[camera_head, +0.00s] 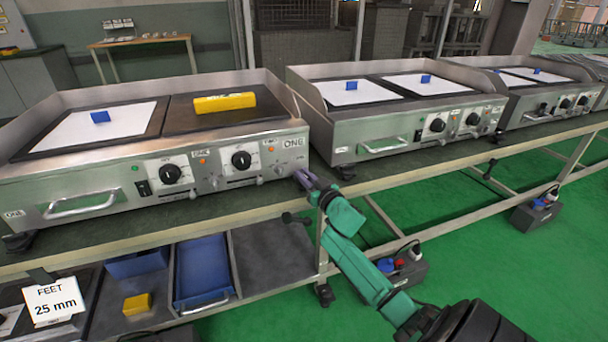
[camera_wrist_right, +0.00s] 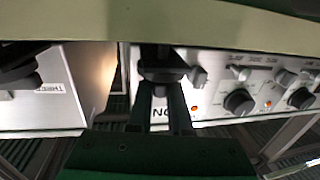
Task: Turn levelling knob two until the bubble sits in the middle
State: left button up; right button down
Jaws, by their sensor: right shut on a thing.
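The griddle marked ONE (camera_head: 140,170) stands on the bench with a yellow spirit level (camera_head: 224,103) lying on its dark right-hand plate. The level's bubble is too small to make out. My right gripper (camera_head: 304,180) is at the griddle's front right corner. In the right wrist view, which is upside down, the gripper (camera_wrist_right: 160,88) is shut on the dark levelling knob (camera_wrist_right: 160,68) under that corner. Its number is hidden. My left gripper is not in view.
A second griddle (camera_head: 400,115) stands to the right on the same bench (camera_head: 215,207), with another beyond. Below are a blue tray (camera_head: 203,268), a yellow block (camera_head: 137,304) and a sign reading FEET 25 mm (camera_head: 54,300). Green floor (camera_head: 480,280) in front is mostly clear.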

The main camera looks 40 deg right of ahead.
jog(key=c, duration=0.8)
grip_release()
jog(key=shift+c, duration=0.2)
jog(key=shift+s, duration=0.2)
pick_arm(q)
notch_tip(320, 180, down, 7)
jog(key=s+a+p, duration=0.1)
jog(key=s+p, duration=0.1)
jog(key=p, duration=0.1)
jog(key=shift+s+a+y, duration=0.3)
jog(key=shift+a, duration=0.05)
pick_arm(e)
jog(key=s+a, duration=0.2)
jog(key=s, duration=1.2)
jog(key=shift+a, duration=0.2)
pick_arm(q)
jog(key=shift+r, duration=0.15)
